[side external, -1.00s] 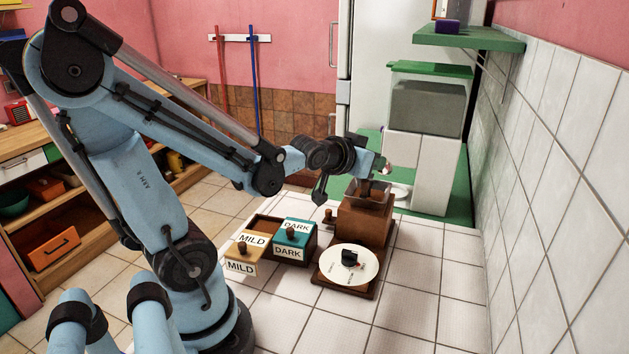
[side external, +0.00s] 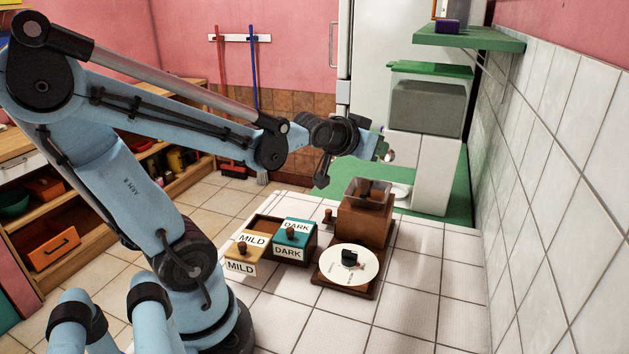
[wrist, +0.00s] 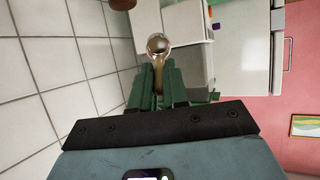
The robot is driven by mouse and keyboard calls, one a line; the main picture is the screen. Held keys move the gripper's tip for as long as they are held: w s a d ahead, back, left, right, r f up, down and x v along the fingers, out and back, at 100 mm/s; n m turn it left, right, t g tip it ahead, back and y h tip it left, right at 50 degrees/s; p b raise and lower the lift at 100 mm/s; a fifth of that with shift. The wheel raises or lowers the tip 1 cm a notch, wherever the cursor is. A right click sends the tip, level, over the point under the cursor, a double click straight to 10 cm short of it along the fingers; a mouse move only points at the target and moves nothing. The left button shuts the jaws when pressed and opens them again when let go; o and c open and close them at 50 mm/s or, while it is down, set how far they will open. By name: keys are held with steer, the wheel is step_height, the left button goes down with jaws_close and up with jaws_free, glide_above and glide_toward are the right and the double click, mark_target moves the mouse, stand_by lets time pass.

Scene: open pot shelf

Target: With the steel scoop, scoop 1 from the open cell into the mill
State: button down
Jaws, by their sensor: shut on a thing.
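My gripper (side external: 380,150) is shut on the steel scoop (side external: 389,156). In the wrist view, the scoop's round shiny bowl (wrist: 158,45) sticks out past the green fingers, with its handle between them. I cannot tell whether the bowl holds anything. The wooden mill (side external: 364,222) stands upright on the tiled counter with brown contents showing in its clear hopper (side external: 368,193). The scoop is in the air above and behind the hopper, apart from it.
A cream dial (side external: 348,264) with a black knob is in front of the mill. A white cabinet (side external: 422,170) with a green-lidded bin (side external: 428,100) stands behind it. The tiled wall (side external: 540,180) bounds the right. The counter right of the mill is clear.

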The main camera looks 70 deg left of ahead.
steer(key=w+a+r+g+h, duration=0.2)
steer(key=w+r+g+h, duration=0.2)
steer(key=g, duration=0.8)
steer(key=shift+w+a+r+h, duration=0.3)
steer(key=shift+w+r, duration=0.4)
steer(key=shift+w, duration=0.55)
